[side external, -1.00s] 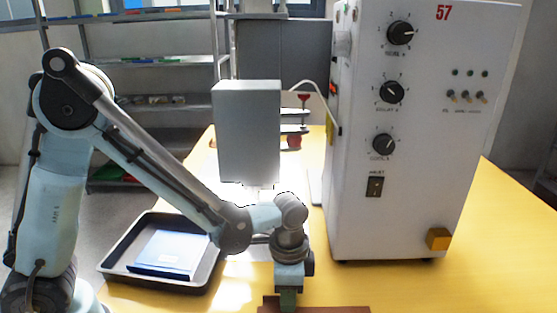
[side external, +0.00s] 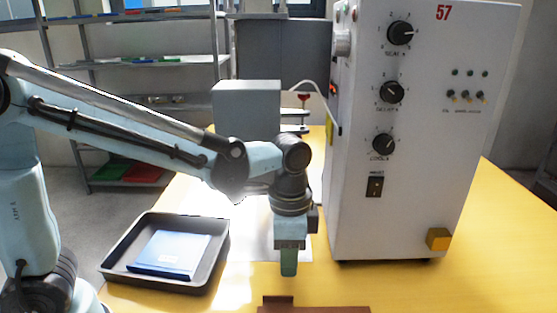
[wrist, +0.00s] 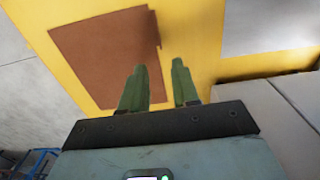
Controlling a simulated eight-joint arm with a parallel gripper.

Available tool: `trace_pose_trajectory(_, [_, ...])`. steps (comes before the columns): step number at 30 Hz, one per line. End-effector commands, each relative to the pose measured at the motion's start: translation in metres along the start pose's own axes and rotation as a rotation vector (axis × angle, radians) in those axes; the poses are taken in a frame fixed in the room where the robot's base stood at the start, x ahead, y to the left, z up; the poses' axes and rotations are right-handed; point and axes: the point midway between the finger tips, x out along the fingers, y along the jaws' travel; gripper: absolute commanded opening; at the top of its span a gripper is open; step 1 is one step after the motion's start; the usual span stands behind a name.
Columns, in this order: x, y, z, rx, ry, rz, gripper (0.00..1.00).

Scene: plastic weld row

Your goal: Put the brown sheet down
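The brown sheet (wrist: 100,50) lies on the yellow table, seen almost whole in the wrist view with a small raised tab on one edge. In the side external view only its far edge and tab show, the brown sheet (side external: 315,309) being cut off at the bottom of the picture. My gripper (side external: 288,270) is above the sheet's tab, apart from it. In the wrist view my gripper (wrist: 158,75) has its two green fingers spread with a clear gap and nothing between them.
A white machine (side external: 420,130) with dials stands to the right of my gripper. A grey box (side external: 246,110) is behind it. A black tray (side external: 118,255) holding blue sheets (side external: 172,254) sits to the left. Yellow table (side external: 400,285) is bare at the front right.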

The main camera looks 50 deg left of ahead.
Motion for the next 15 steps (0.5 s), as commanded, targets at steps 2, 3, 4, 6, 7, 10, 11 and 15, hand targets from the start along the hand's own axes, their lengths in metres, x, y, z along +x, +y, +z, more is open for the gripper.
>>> trace_pose_trajectory(2, [-0.010,0.000,0.000,0.000,0.000,0.000,0.30])
trace_pose_trajectory(3, [-0.013,0.000,0.000,0.000,0.000,0.000,0.30])
trace_pose_trajectory(4, [-0.016,0.000,0.000,0.000,0.000,0.000,0.30])
trace_pose_trajectory(6, [-0.020,0.000,0.000,0.000,0.000,0.000,0.30])
trace_pose_trajectory(7, [-0.021,0.000,0.000,0.000,0.000,0.000,0.30])
trace_pose_trajectory(10, [-0.025,-0.002,0.003,-0.017,0.011,-0.006,0.30])
trace_pose_trajectory(11, [-0.026,-0.003,0.005,-0.030,0.019,-0.009,0.30])
trace_pose_trajectory(15, [-0.034,-0.014,0.025,-0.147,0.102,-0.049,0.30])
